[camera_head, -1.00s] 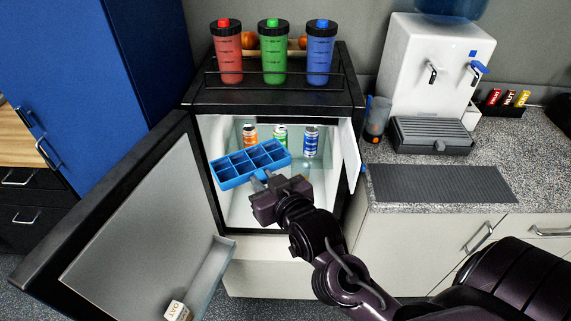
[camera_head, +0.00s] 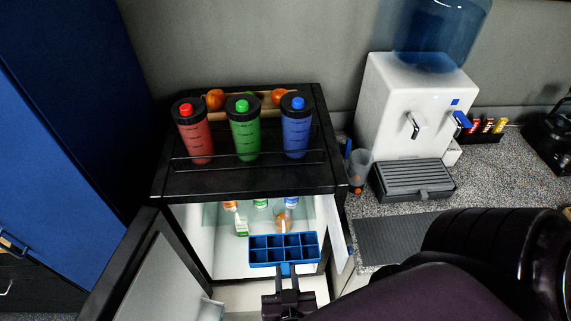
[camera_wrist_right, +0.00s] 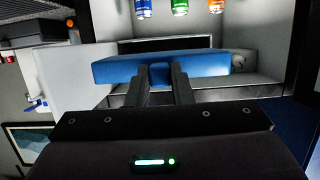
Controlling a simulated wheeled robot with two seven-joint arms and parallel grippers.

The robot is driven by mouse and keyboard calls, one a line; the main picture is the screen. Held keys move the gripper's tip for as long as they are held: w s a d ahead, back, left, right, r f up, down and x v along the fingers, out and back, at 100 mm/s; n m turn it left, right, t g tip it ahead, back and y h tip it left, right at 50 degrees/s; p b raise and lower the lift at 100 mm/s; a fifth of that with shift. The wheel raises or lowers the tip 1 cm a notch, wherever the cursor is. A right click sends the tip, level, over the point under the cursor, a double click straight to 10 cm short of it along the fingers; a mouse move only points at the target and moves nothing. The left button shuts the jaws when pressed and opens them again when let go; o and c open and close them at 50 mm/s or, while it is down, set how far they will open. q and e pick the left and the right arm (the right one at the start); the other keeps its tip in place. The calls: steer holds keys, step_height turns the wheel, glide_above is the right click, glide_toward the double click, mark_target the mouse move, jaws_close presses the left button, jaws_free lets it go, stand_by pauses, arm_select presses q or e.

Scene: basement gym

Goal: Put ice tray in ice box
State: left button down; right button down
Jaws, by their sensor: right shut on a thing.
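The blue ice tray (camera_head: 284,257) is level with the open mini fridge's mouth, its several compartments facing up. My right gripper (camera_head: 286,272) is shut on the tray's near edge. The right wrist view shows the tray (camera_wrist_right: 112,70) edge-on between my two fingers (camera_wrist_right: 160,76). A white inner flap (camera_head: 337,232) stands open at the right of the fridge opening. The ice box itself is not clearly seen; the fridge's upper inside is hidden under its top (camera_head: 245,182). My left gripper is not in view.
Red (camera_head: 194,135), green (camera_head: 244,130) and blue (camera_head: 296,130) bottles stand on the fridge top. Its door (camera_head: 140,268) is open to the left. A water dispenser (camera_head: 405,110) is on the counter at right.

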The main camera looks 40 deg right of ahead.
mark_target(283, 234)
steer(key=shift+s+r, duration=0.1)
steer(key=shift+s, duration=0.05)
steer(key=shift+w+d, duration=0.5)
steer(key=shift+w, duration=0.4)
steer(key=shift+w+d, duration=0.55)
steer(key=shift+w, duration=0.35)
steer(key=shift+w+d, duration=0.5)
steer(key=shift+w, duration=0.4)
steer(key=shift+w+d, duration=0.55)
steer(key=shift+w, duration=0.3)
steer(key=shift+w+d, duration=0.5)
steer(key=shift+w, duration=0.35)
steer(key=shift+w+d, duration=0.55)
steer(key=shift+w, duration=0.3)
steer(key=shift+w+d+r+b, duration=0.1)
steer(key=shift+w+d+b, duration=1.3)
steer(key=shift+w, duration=1.05)
steer(key=shift+w+d+f+b, duration=0.1)
steer(key=shift+w+d+b, duration=0.95)
steer(key=shift+w+d, duration=1.05)
steer(key=shift+w+d+r+b, duration=0.1)
steer(key=shift+w+d+b, duration=1.05)
steer(key=shift+w, duration=1.7)
steer(key=shift+s+a+f+b, duration=0.15)
steer(key=shift+f+b, duration=0.35)
steer(key=shift+f, duration=0.5)
steer(key=c, duration=1.2)
jaws_free()
steer(key=shift+f, duration=0.1)
